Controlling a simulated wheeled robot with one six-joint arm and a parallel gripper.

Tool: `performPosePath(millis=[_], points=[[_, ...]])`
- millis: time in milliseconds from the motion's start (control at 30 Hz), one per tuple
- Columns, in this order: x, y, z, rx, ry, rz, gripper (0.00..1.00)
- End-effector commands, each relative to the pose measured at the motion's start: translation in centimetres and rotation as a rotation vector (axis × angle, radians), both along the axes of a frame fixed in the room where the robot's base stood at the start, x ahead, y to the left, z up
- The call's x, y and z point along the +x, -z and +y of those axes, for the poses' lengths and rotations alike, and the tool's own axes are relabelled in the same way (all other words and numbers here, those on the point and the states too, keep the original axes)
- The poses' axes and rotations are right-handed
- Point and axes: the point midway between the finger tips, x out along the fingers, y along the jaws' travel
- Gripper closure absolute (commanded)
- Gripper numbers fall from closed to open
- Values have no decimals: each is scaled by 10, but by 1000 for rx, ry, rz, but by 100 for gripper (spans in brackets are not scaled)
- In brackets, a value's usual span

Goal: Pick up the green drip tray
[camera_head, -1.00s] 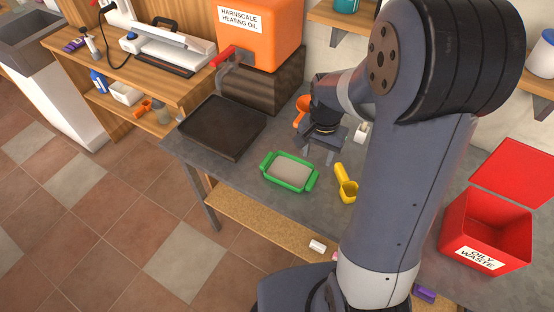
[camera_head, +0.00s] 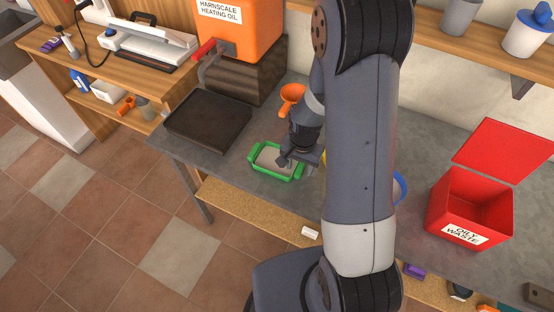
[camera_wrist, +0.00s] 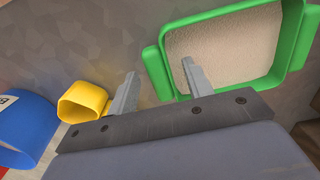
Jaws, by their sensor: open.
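The green drip tray (camera_head: 268,173) sits on the grey bench and holds a flat beige layer. It also shows in the wrist view (camera_wrist: 155,75), at the upper right. My gripper (camera_head: 290,161) is over the tray's right end in the head view. In the wrist view, my gripper (camera_wrist: 158,68) is open and its fingers lie on either side of the tray's near handle. One fingertip overlaps the beige inside and the other is outside the tray. I cannot tell whether the fingers touch it.
A dark flat tray (camera_head: 208,122) lies left of the green tray. An orange funnel (camera_head: 292,92) stands behind it. A yellow scoop (camera_wrist: 84,100) and a blue object (camera_wrist: 28,125) are beside my gripper. The red oily waste bin (camera_head: 470,205) stands at the right.

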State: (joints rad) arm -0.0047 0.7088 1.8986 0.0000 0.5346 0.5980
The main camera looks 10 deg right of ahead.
Motion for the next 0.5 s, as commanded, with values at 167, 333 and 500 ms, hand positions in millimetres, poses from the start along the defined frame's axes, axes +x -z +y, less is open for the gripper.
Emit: performPosePath(millis=[167, 333, 500], points=[[0, 3, 0, -1, 0, -1, 52], [0, 3, 0, -1, 0, -1, 57], [0, 3, 0, -1, 0, -1, 71]])
